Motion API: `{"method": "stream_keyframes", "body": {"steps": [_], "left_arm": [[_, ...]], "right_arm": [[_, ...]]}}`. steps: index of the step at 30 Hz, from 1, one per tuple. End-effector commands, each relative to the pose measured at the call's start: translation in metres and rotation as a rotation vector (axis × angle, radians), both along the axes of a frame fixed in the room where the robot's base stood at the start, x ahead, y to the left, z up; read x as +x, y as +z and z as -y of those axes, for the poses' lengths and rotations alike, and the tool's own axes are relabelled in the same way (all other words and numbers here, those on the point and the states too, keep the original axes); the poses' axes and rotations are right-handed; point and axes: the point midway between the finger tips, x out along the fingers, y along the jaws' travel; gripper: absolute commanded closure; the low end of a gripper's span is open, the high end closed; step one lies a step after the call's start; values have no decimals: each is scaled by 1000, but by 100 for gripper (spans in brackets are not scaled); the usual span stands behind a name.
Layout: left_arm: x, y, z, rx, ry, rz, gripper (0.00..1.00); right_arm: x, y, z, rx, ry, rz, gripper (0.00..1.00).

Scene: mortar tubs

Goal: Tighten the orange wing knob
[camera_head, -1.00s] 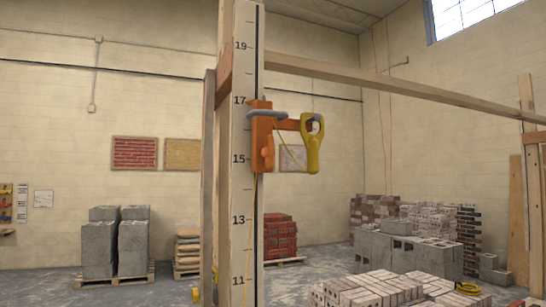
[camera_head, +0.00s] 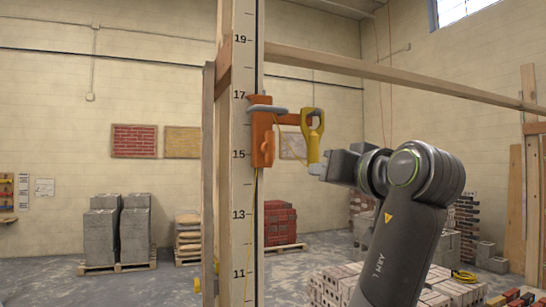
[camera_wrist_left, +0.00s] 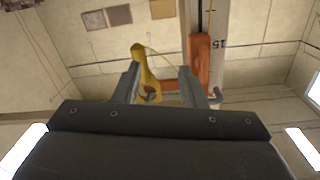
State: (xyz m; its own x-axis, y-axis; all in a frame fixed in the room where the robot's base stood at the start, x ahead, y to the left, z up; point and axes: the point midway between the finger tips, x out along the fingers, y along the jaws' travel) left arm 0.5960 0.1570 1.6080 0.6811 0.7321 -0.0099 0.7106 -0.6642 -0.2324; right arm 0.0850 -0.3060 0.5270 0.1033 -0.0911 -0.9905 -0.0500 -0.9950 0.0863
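An orange clamp (camera_head: 261,140) sits on the tall numbered staff (camera_head: 242,200) near the 15 to 17 marks. The orange wing knob (camera_head: 268,147) appears on the clamp's lower front. A yellow handle (camera_head: 313,128) stands at the right end of the clamp's orange arm. My left gripper (camera_head: 318,169) is right of the clamp, by the handle's lower end. In the left wrist view, upside down, its fingers (camera_wrist_left: 161,75) are apart. The handle (camera_wrist_left: 143,62) shows between them, and the clamp body (camera_wrist_left: 200,65) lies beyond the right finger. I cannot tell whether they touch. My right gripper is not in view.
A wooden beam (camera_head: 390,80) runs right from behind the staff, above the clamp. A yellow cord (camera_head: 251,215) hangs down the staff. Free air lies left of the staff.

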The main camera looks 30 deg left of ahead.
Motion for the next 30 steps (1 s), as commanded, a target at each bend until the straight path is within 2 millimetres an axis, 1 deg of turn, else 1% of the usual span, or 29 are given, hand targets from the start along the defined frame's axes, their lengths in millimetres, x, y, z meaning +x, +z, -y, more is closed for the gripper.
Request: {"method": "stream_keyframes", "body": {"steps": [1,3,4,6,8,10,13,17,30], "left_arm": [[-26,24,4,-34,10,55,63],[-54,44,6,-79,25,108,63],[-63,50,7,-94,30,126,63],[-80,60,8,-124,38,158,63],[-89,65,8,-140,41,173,63],[-93,68,7,-149,44,181,63],[-89,69,0,-151,46,182,63],[-75,70,-16,-151,49,180,63],[-12,72,-89,-148,49,179,63]], "right_arm": [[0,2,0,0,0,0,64],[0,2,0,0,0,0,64],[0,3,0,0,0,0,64],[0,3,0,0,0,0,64],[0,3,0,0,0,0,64],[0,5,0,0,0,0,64],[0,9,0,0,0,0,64],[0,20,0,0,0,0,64],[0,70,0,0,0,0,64]]}}
